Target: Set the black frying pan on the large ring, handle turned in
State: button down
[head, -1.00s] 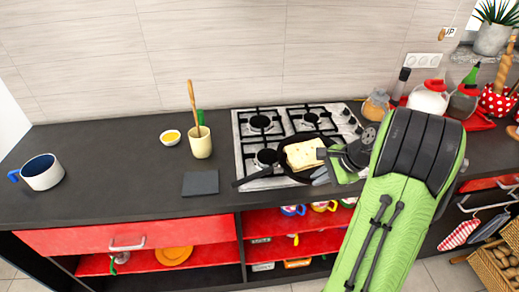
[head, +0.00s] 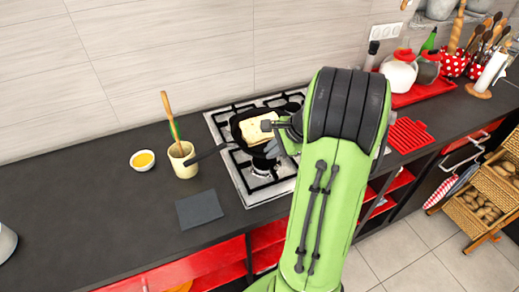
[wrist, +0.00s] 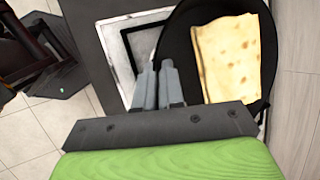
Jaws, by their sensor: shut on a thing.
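The black frying pan (head: 240,133) is over the back part of the gas hob (head: 236,181), with a pale yellow slice (head: 259,127) in it. In the wrist view the pan (wrist: 182,52) fills the right side. A front burner (head: 262,167) shows bare. I cannot tell whether the pan is raised or resting; it hides the rings beneath.
A small yellow-filled bowl (head: 143,160) and a dark square (head: 199,209) lie nearby. A red grid (head: 408,136) and red tray (head: 423,95) are on the right.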

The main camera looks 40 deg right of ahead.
notch_tip(320, 180, down, 8)
jog(key=shift+f+b, duration=0.15)
jog(key=shift+b, duration=0.75)
jog(key=c, duration=1.3)
grip_release()
jog(key=shift+o, duration=0.2)
jog(key=p+v, duration=0.3)
jog(key=v, duration=0.9)
jog(key=a+r+n+g+h, duration=0.1)
jog(key=a+r+n, duration=0.4)
jog(key=a, duration=0.4)
jog(key=a+r+n, duration=0.2)
jog(key=a+n, duration=0.4)
jog(key=a, duration=0.3)
jog(key=s+a+r+n+h, duration=0.1)
jog(key=s+a+n, duration=0.6)
jog(key=s+n, duration=0.2)
jog(key=shift+s+a+r+n+t, duration=0.3)
jog(key=shift+s+n, duration=0.05)
jog(key=shift+n, duration=0.25)
